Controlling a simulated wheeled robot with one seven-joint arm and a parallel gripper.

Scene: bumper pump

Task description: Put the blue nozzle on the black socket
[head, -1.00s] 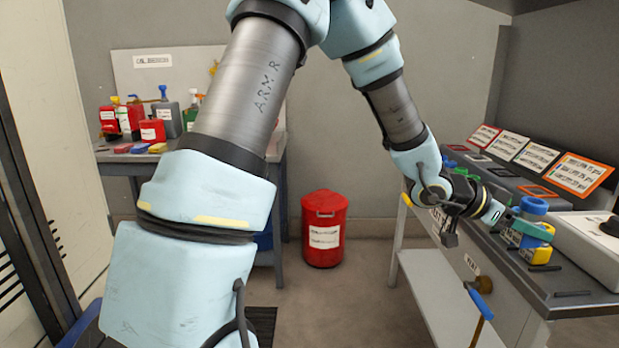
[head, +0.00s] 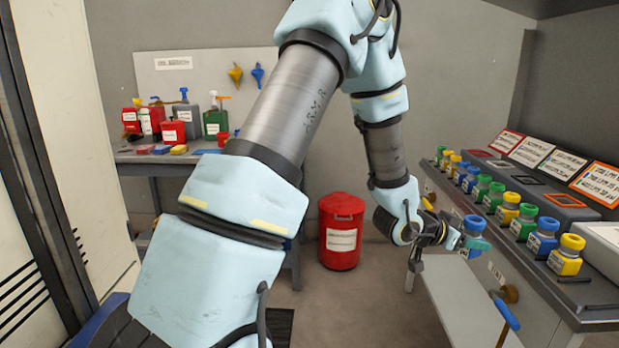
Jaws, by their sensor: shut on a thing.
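My gripper (head: 455,238) is at the left edge of the right-hand bench, pointing right. It is shut on a small blue-topped thing (head: 475,223), with a green part showing just below. It is too small and partly covered to tell if this is the blue nozzle. A blue handle-like piece (head: 507,314) on a brass fitting (head: 510,293) sticks out from the bench front, below and right of my gripper. I cannot make out the black socket.
A row of jars with blue, green and yellow lids (head: 509,207) lines the right-hand bench (head: 590,314). Behind them stand label cards (head: 535,152). A red bin (head: 341,232) stands on the floor. The back-left table (head: 195,158) holds bottles and red containers.

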